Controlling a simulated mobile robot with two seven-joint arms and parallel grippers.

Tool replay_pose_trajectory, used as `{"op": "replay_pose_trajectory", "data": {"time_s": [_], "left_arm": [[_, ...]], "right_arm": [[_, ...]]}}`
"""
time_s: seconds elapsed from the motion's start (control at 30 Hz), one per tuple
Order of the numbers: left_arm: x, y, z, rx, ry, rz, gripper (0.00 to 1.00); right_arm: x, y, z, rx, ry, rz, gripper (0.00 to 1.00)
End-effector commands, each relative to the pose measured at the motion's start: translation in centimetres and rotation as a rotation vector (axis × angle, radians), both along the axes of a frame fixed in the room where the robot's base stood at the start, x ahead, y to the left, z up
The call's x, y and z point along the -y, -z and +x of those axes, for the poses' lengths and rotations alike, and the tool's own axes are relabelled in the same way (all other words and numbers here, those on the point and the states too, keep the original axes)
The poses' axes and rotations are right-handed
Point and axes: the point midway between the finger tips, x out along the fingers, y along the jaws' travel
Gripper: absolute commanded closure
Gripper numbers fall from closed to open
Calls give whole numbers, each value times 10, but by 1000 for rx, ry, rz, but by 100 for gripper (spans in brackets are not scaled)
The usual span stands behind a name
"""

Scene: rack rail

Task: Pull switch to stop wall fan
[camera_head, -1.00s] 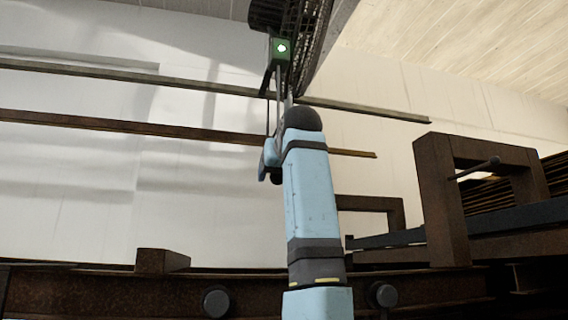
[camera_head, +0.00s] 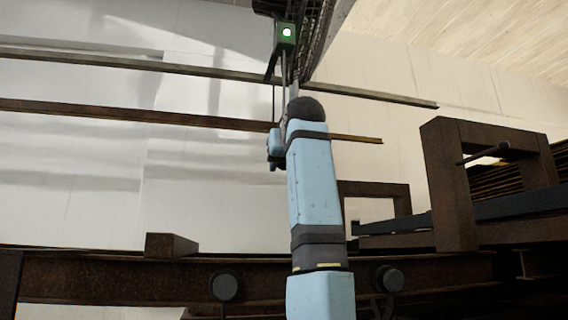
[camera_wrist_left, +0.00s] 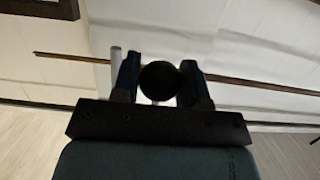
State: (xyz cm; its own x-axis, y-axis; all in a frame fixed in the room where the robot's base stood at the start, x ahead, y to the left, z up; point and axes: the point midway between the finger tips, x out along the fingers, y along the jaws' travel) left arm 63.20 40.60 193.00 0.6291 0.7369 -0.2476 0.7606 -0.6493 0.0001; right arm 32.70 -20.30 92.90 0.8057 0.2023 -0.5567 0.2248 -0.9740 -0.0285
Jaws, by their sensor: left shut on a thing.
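The wall fan (camera_head: 316,35) shows only in part at the top of the head view, with its dark wire cage cut off. A green switch box (camera_head: 286,34) with a bright lit lamp hangs at its left, and thin rods or cords run down from it. My left arm reaches up below the box and mostly hides its gripper there. In the left wrist view, my left gripper (camera_wrist_left: 160,82) has its two fingers on either side of a dark round knob (camera_wrist_left: 159,79), shut on it. The cord's join to the knob is hidden. My right gripper is out of view.
Two long rails (camera_head: 130,117) run along the pale wall behind the arm. A brown rack frame (camera_head: 445,185) with dark beams stands at the right. A rusty beam (camera_head: 130,278) with round dark knobs crosses the bottom. Open space lies left of the arm.

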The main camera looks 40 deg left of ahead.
Motion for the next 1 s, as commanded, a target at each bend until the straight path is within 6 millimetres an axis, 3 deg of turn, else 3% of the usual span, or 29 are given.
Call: {"op": "replay_pose_trajectory", "data": {"time_s": [0.73,1.0], "left_arm": [[0,21,0,-1,0,1,81],[0,14,0,0,0,0,81]], "right_arm": [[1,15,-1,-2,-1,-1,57],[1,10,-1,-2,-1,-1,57]]}}
